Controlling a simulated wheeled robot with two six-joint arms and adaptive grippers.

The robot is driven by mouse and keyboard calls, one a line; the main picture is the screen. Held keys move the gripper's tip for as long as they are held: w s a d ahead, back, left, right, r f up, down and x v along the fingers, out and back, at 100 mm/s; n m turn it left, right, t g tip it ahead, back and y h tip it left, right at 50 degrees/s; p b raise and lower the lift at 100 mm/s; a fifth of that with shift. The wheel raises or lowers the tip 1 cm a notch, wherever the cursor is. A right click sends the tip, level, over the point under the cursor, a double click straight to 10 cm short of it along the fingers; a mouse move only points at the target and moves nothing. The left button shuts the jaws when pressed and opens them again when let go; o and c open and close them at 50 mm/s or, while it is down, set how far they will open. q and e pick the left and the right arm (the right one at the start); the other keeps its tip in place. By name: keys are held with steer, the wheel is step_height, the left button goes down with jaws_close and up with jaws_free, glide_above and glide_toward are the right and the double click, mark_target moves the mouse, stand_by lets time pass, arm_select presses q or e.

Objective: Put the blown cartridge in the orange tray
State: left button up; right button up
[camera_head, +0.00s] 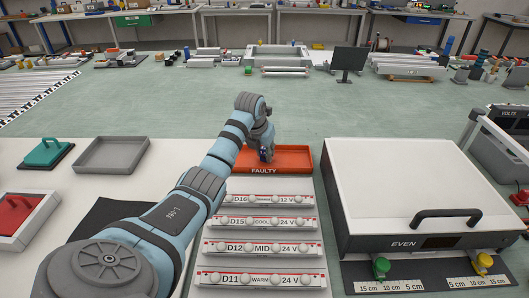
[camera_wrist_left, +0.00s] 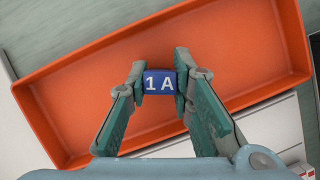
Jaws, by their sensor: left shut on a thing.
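The orange tray (camera_head: 295,160), labelled FAULTY, stands at the back of the white work surface. It also fills much of the left wrist view (camera_wrist_left: 60,90) and looks empty where I can see into it. My left gripper (camera_wrist_left: 160,82) is shut on a blue cartridge (camera_wrist_left: 160,83) marked 1 A. In the head view the blue cartridge (camera_head: 266,154) shows small at the gripper's tip, over the tray's left part. The wrist view shows it over the tray's interior, and its height above the floor is unclear. My right gripper is not in view.
Several labelled light strips (camera_head: 262,247) lie in front of the tray. A large white lightbox (camera_head: 415,170) with a black handle stands at the right. A grey tray (camera_head: 112,155), a green-handled block (camera_head: 47,153) and a red-handled block (camera_head: 18,215) are at the left.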

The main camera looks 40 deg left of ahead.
arm_select(q)
steer(key=o, duration=0.9)
steer(key=shift+r, duration=0.1)
steer(key=shift+s+r, duration=0.1)
steer(key=shift+r, duration=0.25)
steer(key=p+v, duration=0.2)
steer(key=v, duration=0.9)
steer(key=shift+d+r, duration=0.1)
steer(key=shift+r, duration=0.05)
